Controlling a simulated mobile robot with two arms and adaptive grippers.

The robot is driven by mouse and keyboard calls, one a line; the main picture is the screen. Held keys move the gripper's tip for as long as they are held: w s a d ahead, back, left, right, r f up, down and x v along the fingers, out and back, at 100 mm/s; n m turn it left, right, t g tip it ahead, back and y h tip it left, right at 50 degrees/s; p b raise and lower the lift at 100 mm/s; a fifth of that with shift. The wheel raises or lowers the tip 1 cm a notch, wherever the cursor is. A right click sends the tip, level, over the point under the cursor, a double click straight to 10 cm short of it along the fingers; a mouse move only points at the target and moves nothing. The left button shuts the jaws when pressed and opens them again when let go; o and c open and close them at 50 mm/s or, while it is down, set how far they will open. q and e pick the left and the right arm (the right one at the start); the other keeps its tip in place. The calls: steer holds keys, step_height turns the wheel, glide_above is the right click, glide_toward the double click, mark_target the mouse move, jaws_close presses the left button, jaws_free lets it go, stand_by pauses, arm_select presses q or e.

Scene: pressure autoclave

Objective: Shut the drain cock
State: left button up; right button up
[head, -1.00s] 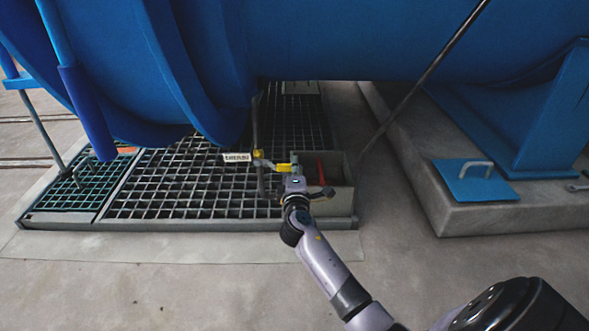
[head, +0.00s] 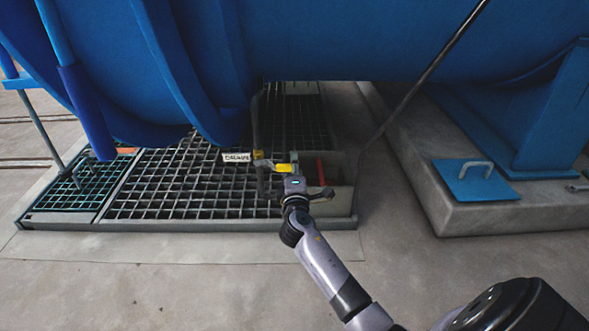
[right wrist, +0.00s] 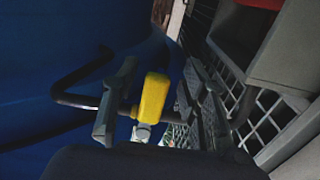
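The drain cock has a yellow lever handle (head: 284,168), low under the blue vessel over the floor grating. A white tag (head: 237,157) with dark lettering hangs beside it on the left. My right gripper (head: 293,178) is at the outer end of the handle. In the right wrist view the yellow handle (right wrist: 152,98) lies between the two dark fingers of the right gripper (right wrist: 158,105), which stand apart with some gap visible. Firm contact cannot be made out. The valve body is small and partly hidden. My left gripper is not in view.
The blue vessel (head: 350,40) hangs close above. A grey box (head: 340,175) with a red item (head: 320,168) stands just right of the gripper. A dark slanting rod (head: 420,85) and a concrete plinth (head: 450,215) are farther right. The front floor is clear.

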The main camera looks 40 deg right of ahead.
steer(key=shift+r, duration=0.1)
step_height(320, 180, up, 10)
steer(key=shift+f, duration=0.1)
stand_by(0.4)
